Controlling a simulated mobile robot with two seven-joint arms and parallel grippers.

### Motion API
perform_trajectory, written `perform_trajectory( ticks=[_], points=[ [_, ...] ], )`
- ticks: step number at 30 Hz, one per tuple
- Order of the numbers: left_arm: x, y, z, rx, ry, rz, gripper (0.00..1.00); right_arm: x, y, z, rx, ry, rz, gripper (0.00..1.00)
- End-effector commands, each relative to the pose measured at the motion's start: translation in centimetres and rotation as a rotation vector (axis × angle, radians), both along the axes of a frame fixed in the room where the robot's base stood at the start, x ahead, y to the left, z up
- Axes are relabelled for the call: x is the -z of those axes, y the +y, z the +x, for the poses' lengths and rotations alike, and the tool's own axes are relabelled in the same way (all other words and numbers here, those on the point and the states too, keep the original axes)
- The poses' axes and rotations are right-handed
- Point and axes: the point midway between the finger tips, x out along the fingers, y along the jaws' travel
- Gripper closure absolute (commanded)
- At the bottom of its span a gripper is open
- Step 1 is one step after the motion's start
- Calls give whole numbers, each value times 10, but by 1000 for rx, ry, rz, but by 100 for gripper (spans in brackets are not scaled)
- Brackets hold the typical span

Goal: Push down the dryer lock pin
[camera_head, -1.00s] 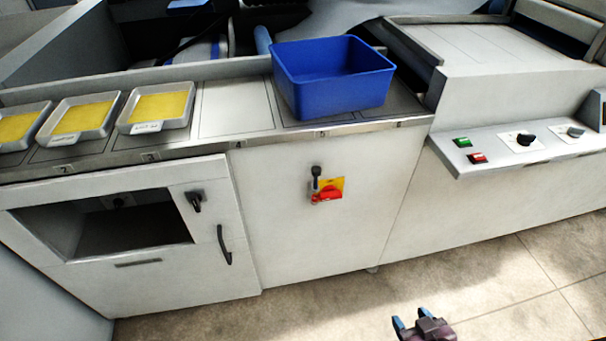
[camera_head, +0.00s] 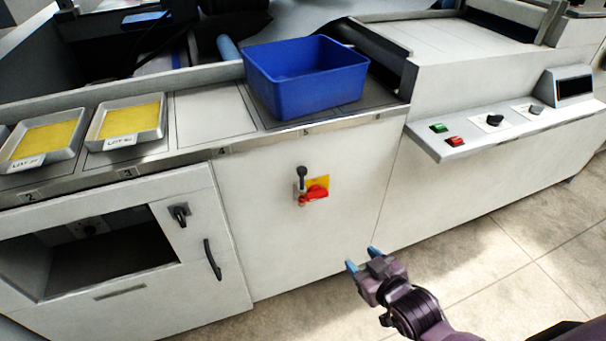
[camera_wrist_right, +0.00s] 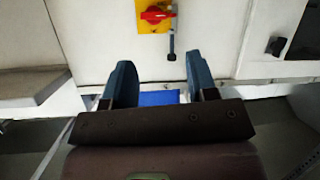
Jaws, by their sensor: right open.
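A small black-knobbed pin (camera_head: 301,178), which looks like the lock pin, stands upright on the white cabinet front. It is beside a red rotary switch (camera_head: 317,192) on a yellow plate. In the right wrist view the pin (camera_wrist_right: 172,46) points downward below the red switch (camera_wrist_right: 155,14), so that view looks inverted. My right gripper (camera_head: 362,259), with blue fingertips, is open and empty. It is below and right of the pin in the head view, apart from it. The wrist view shows the open fingers (camera_wrist_right: 159,75) with the pin beyond them. My left gripper is not in view.
A blue bin (camera_head: 305,85) stands on the counter above the pin. Trays of yellow material (camera_head: 126,122) are to its left. A cabinet with an opening, a black latch (camera_head: 180,214) and a handle (camera_head: 212,260) is at lower left. A control shelf (camera_head: 470,143) juts out at right.

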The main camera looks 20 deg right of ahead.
Motion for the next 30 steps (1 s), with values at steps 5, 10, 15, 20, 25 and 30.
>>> perform_trajectory(
  ticks=[5,10,15,20,25,30],
  points=[
    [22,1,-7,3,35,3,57,-21,11,68,-65,-131,4,47],
    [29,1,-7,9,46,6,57,-48,19,116,-110,-249,51,47],
    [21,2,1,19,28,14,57,-67,23,138,-131,-330,164,47],
    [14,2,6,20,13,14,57,-72,24,139,-128,-343,218,47],
    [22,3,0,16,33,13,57,-71,28,153,-128,-343,219,47],
    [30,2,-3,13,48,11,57,-69,34,177,-128,-340,219,47]
  ],
)
